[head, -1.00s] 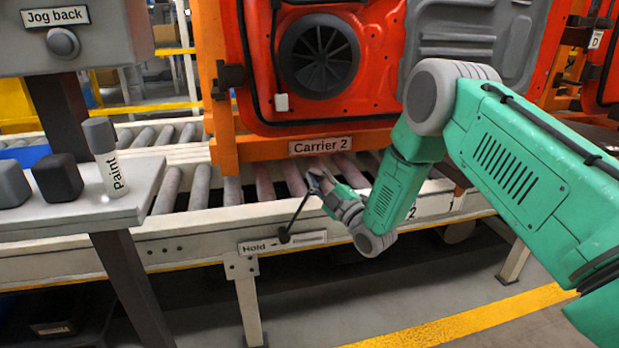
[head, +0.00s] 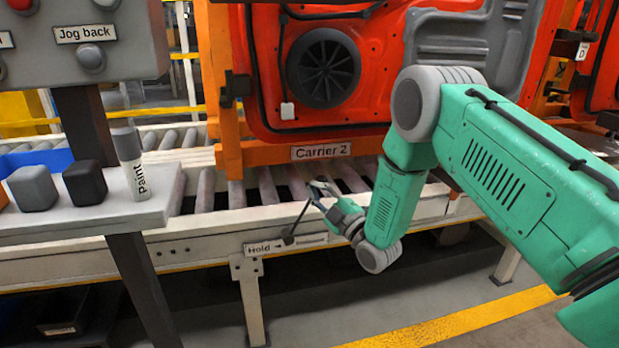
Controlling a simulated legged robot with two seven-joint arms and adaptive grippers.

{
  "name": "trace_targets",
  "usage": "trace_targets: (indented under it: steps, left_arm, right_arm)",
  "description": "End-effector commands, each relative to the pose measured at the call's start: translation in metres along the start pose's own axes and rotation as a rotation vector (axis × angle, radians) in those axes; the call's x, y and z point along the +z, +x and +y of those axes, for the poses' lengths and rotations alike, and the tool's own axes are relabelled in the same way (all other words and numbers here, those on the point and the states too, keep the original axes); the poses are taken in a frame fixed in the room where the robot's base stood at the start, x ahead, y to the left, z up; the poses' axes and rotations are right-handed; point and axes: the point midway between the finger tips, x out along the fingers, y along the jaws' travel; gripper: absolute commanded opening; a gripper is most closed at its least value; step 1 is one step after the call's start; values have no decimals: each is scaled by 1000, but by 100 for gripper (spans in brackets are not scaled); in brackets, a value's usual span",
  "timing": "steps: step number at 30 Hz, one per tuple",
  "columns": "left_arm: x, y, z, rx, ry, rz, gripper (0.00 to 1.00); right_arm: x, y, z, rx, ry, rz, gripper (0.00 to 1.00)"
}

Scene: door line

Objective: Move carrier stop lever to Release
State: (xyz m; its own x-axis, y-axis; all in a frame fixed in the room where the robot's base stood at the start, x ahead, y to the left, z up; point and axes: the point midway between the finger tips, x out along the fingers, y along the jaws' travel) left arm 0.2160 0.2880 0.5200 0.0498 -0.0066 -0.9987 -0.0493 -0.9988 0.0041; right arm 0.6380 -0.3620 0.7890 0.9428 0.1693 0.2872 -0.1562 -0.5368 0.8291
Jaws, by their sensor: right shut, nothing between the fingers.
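The carrier stop lever (head: 299,219) is a thin dark rod with a dark pivot on the conveyor's front rail. It leans up and to the right from the pivot. A "Hold" label (head: 262,248) is left of the pivot, and a plate runs to the right of it. No Release label can be read. My right gripper (head: 316,190) is shut and empty at the lever's upper end; I cannot tell whether it touches. Carrier 2 (head: 321,152) hangs above the rollers behind it, with a red door. My left gripper is not in view.
At left a grey shelf (head: 62,222) holds a paint marker (head: 131,165) and grey, black and orange blocks. Above it is a control box (head: 110,58) with a "Jog back" button. A conveyor leg (head: 250,305) stands below the lever. A yellow floor line crosses the lower right.

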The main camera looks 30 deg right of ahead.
Motion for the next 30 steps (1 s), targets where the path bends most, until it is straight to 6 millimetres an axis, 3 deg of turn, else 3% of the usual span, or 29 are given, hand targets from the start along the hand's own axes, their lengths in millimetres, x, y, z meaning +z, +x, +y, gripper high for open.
trace_targets:
  steps: [3, 9, 18, 30]
  left_arm:
    - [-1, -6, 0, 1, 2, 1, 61]
    - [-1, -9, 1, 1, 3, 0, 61]
    - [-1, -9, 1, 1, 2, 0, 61]
    - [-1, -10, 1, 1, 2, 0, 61]
  right_arm:
    - [4, -26, 0, -2, 3, -5, 0]
    - [2, -46, -1, 1, 3, 0, 0]
    - [-5, -48, -2, 0, -6, 3, 0]
    - [1, -52, -7, -21, 22, -16, 0]
